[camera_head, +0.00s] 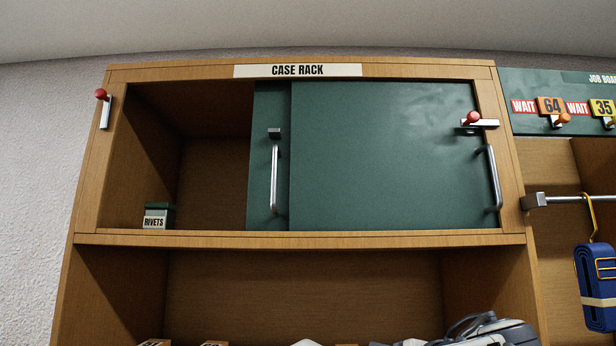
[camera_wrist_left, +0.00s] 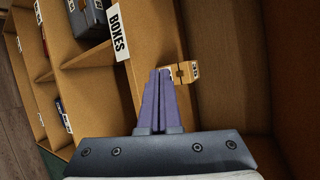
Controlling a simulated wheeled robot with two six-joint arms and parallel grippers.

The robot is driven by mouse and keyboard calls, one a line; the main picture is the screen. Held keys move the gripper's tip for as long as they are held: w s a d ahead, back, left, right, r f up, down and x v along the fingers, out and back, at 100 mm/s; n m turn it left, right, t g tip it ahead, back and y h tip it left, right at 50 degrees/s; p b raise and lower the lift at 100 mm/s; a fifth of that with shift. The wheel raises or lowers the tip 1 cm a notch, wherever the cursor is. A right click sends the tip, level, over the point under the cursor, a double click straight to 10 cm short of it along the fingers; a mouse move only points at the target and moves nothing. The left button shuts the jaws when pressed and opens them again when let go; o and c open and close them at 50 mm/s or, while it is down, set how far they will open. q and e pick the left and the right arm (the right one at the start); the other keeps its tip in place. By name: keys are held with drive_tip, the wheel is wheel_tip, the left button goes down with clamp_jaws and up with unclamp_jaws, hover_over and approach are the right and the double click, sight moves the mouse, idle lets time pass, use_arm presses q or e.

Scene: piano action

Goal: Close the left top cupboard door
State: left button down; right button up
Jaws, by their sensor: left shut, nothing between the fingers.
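The top cupboard, labelled CASE RACK, has two green sliding doors. The left door (camera_head: 263,160) is slid to the right, partly behind the right door (camera_head: 380,160), so the left part of the cupboard is open. The left door has an upright metal handle (camera_head: 274,180) with a small dark block above it. The right door covers the right part and has its own handle (camera_head: 493,178). In the left wrist view my left gripper (camera_wrist_left: 159,74) is shut and empty, its purple fingers together near a small tan block (camera_wrist_left: 182,72). My right gripper is not seen.
A red-knobbed latch (camera_head: 104,110) stands upright on the left frame. Another latch (camera_head: 478,121) lies across the right door's edge. A RIVETS box (camera_head: 157,217) sits inside the open left part. A rail (camera_head: 570,199) with a blue strap (camera_head: 594,285) is at right.

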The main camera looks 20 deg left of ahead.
use_arm(q)
wheel_tip(320, 180, up, 25)
drive_tip(key=s+a+n+y+p, duration=0.1)
drive_tip(key=a+n+y+p, duration=0.1)
drive_tip(key=n+y+p, duration=0.45)
drive_tip(key=shift+m+y, duration=0.55)
drive_tip(key=shift+y, duration=0.1)
drive_tip(key=p+x, duration=0.2)
drive_tip(key=x, duration=0.7)
drive_tip(key=shift+a, duration=0.15)
drive_tip(key=a, duration=0.1)
drive_tip(key=p, duration=0.1)
drive_tip(key=s+a, duration=0.1)
drive_tip(key=shift+a+r, duration=0.25)
drive_tip(key=shift+a, duration=0.1)
drive_tip(key=shift+a+p, duration=0.35)
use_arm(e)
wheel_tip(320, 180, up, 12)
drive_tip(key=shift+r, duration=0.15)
use_arm(q)
drive_tip(key=shift+f, duration=0.15)
